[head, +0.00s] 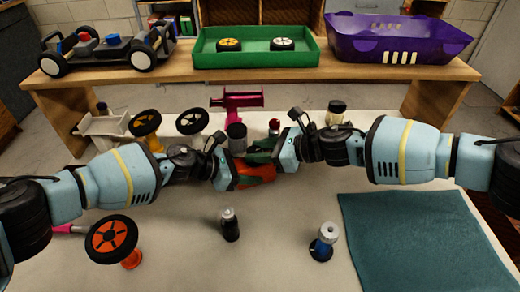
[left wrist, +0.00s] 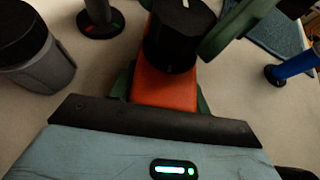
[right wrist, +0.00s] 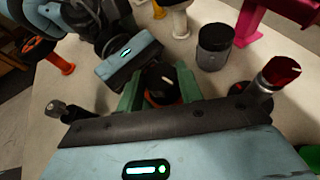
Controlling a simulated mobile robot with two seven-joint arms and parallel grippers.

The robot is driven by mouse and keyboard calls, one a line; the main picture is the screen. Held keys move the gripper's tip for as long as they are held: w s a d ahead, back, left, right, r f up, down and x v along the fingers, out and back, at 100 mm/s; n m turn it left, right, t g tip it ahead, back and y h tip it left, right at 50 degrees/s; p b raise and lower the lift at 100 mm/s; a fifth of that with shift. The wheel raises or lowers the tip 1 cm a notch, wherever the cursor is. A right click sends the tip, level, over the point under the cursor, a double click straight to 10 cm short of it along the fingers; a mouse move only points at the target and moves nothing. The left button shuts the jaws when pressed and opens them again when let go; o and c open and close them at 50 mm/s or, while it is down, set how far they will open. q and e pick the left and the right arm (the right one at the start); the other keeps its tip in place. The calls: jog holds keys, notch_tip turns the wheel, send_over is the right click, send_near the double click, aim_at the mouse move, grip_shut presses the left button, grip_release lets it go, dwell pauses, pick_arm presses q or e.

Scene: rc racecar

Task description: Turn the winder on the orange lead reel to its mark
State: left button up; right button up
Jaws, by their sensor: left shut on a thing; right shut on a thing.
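The orange lead reel (head: 256,174) is on the pale table in the middle of the head view, mostly hidden between my two grippers. In the left wrist view its orange body (left wrist: 160,88) lies between the green fingers of my left gripper (head: 236,172), which is shut on it. Its winder is a black round knob (left wrist: 180,38) with a pale mark line on top. My right gripper (head: 276,154) is shut on the winder, which shows between its green fingers in the right wrist view (right wrist: 160,80). I cannot make out the target mark.
A grey canister (head: 236,138) stands close behind the reel. A wheel on an orange stand (head: 112,238) is at left and a teal mat (head: 420,240) at right. A wooden shelf (head: 300,74) crosses the back.

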jog(key=m+t, duration=0.1)
jog(key=m+t+h, duration=0.2)
jog(key=shift+s+a+m+t, duration=0.2)
jog(key=shift+s+m+t, duration=0.1)
jog(key=shift+m+t, duration=0.1)
jog(key=m+t+h, duration=0.2)
jog(key=m, duration=0.1)
jog(key=m+t+h, duration=0.1)
jog(key=h, duration=0.1)
jog(key=shift+s+a, duration=0.2)
jog(key=shift+a, duration=0.1)
jog(key=m+h, duration=0.1)
jog(key=m+t+h, duration=0.1)
jog(key=m+h, duration=0.2)
jog(key=h, duration=0.1)
jog(key=shift+a+m+t, duration=0.25)
jog(key=shift+m+t, duration=0.05)
jog(key=shift+m, duration=0.1)
jog(key=shift+w+a+m+h, duration=0.1)
jog(key=shift+m+h, duration=1.7)
jog(key=shift+h, duration=0.5)
jog(key=o, duration=1)
jog(key=v, duration=1.2)
jog(key=shift+a+r, duration=0.1)
jog(key=shift+r, duration=0.05)
